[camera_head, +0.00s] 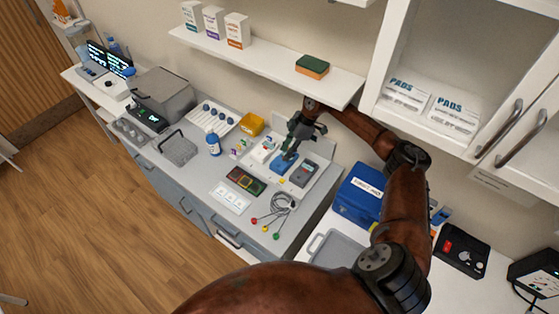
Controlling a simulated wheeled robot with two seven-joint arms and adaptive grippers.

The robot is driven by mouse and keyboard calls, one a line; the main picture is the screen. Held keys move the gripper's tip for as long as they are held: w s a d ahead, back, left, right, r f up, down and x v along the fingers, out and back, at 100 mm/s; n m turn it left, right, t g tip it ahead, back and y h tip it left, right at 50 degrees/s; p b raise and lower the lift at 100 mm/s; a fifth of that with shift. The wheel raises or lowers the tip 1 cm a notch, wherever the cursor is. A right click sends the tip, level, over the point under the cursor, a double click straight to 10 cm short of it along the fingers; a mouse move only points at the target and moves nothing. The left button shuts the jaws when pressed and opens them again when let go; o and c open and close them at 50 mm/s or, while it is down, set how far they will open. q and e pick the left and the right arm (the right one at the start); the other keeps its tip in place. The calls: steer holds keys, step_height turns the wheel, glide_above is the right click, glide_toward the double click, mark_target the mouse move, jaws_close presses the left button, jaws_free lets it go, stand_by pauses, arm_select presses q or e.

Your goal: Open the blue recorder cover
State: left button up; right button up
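The blue recorder (281,164) sits on a white tray (314,191) at the back of the grey counter, between a white device and a dark grey device (303,174). Its cover is too small and too covered by my gripper to tell whether it is open. My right gripper (289,154) reaches down over the top of the blue recorder, with its fingers at or just above its upper edge. I cannot tell whether the fingers touch it, or whether they are open or shut. My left gripper is not in view.
A white shelf (270,62) with boxes and a green-orange sponge (312,66) hangs above the counter. A yellow box (251,124), a blue-capped bottle (213,144) and coiled leads (283,207) lie around the tray. A blue first-aid box (357,202) stands right, near my arm.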

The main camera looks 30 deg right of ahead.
mark_target(278, 163)
steer(key=b+x, duration=0.1)
steer(key=x, duration=0.2)
steer(key=shift+w+f+b, duration=0.1)
steer(key=shift+b, duration=0.3)
steer(key=b+x, duration=0.2)
steer(key=x, duration=0.1)
steer(key=shift+a+f+b, duration=0.1)
steer(key=shift+f+b, duration=0.05)
steer(key=shift+b, duration=0.25)
steer(key=shift+c, duration=1.2)
steer(key=c, duration=0.5)
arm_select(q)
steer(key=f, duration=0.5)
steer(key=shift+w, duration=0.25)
arm_select(e)
jaws_close()
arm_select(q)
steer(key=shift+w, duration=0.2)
